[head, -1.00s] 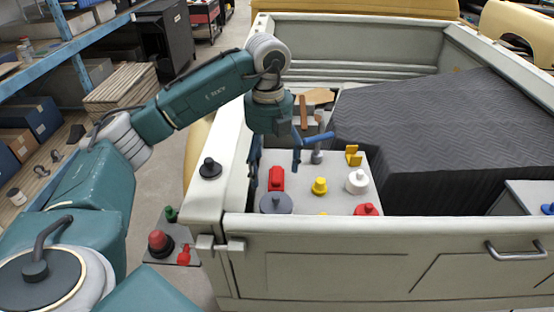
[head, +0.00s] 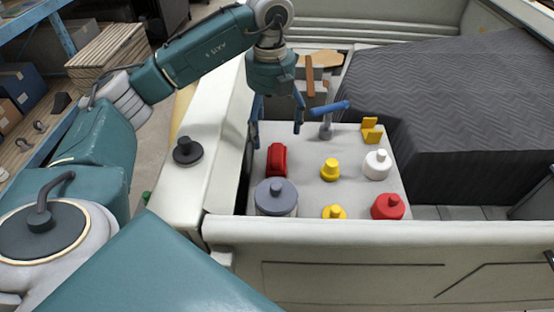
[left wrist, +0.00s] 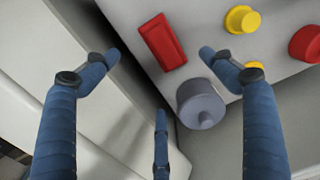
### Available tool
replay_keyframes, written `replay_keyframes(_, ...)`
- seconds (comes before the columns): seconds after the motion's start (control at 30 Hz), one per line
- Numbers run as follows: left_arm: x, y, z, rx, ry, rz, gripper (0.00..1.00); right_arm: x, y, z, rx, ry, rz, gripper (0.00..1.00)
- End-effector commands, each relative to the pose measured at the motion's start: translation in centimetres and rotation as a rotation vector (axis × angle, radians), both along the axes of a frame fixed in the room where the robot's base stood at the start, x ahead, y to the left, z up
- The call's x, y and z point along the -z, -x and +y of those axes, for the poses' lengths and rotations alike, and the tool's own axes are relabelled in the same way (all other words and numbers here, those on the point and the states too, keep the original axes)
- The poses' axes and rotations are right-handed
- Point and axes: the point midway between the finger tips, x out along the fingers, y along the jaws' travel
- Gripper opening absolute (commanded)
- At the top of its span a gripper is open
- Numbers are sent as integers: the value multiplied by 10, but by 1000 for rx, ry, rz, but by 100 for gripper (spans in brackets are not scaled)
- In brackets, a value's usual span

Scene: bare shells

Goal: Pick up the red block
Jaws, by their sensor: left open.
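The red block (head: 277,160) stands on a light grey board in the truck bed, near the board's left edge. It also shows in the left wrist view (left wrist: 162,42), at the top centre. My left gripper (head: 277,126) is open, with its blue fingers apart just above and behind the block in the head view. I cannot tell the exact height gap. My right gripper is not in view.
A grey knobbed cylinder (head: 276,197) stands just in front of the block. Yellow knobbed pieces (head: 330,170), a white one (head: 377,164) and a red round one (head: 388,207) stand to the right. A blue-topped post (head: 327,125) is near the gripper. The bed's left wall (head: 212,145) is close.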

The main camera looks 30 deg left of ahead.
Motion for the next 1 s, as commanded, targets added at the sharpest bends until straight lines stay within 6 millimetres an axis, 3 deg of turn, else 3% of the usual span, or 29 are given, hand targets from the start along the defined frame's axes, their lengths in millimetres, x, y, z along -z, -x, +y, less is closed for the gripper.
replay_keyframes(0.3,43,1,0,-1,-1,4,83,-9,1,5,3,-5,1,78)
replay_keyframes(0.47,57,0,0,0,0,1,83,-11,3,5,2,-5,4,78)
replay_keyframes(0.8,100,-2,1,-1,-1,4,83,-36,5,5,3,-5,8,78)
replay_keyframes(1.0,111,-3,0,0,0,0,83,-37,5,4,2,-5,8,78)
